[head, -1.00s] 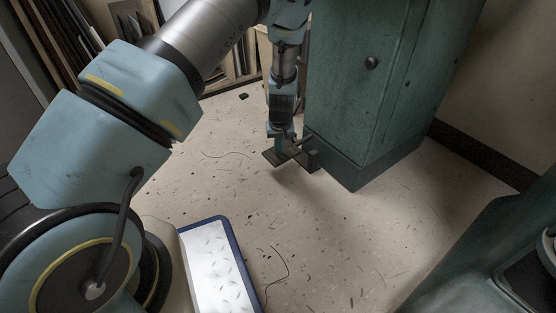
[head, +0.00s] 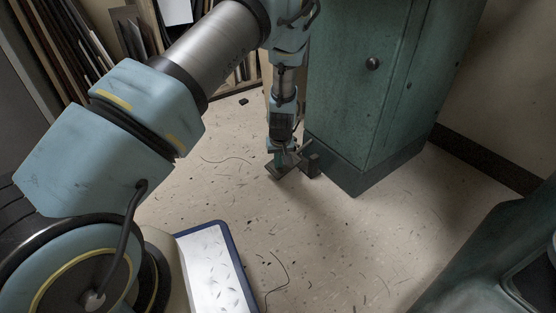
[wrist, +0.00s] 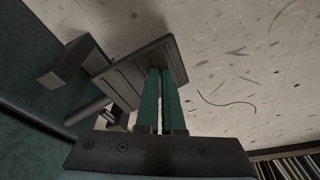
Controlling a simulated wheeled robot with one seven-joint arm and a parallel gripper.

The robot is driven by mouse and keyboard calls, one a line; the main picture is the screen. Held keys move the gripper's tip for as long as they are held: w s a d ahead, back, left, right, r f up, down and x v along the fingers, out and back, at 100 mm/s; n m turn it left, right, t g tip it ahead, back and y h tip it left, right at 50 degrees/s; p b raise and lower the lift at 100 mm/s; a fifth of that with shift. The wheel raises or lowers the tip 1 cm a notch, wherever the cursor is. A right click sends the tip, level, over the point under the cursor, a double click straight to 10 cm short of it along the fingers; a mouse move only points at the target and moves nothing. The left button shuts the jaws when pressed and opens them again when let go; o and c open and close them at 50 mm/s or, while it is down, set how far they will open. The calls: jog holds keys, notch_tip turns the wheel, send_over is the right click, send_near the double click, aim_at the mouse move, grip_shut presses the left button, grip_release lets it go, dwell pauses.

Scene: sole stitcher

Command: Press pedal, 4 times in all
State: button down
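The pedal (head: 273,170) is a dark ribbed plate low at the foot of the green machine column (head: 350,110). It also shows in the wrist view (wrist: 125,83), joined by a bar to a dark bracket (wrist: 65,68). My gripper (head: 281,163) points down over the pedal in the head view. In the wrist view, the two green fingers of my gripper (wrist: 160,72) lie side by side with only a thin gap and hold nothing. Their tips overlap the pedal plate and appear to rest on it; the exact contact is hidden.
A blue-rimmed white panel (head: 226,250) is at the bottom, beside my base. Another dark green machine part (head: 470,260) stands at lower right. Boards lean at the back left (head: 130,35). The speckled floor (head: 340,240) between has thread scraps and is mostly clear.

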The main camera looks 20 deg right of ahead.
jog(key=shift+a+f, duration=0.15)
jog(key=s+p, duration=0.1)
jog(key=s+r+p, duration=0.1)
jog(key=shift+s+a+r+p, duration=0.15)
jog(key=shift+a+p, duration=0.15)
jog(key=shift+s+a, duration=0.1)
jog(key=shift+s, duration=0.25)
jog(key=p+v, duration=0.5)
jog(key=v, duration=0.5)
jog(key=shift+r, duration=0.3)
jog(key=shift+p, duration=0.3)
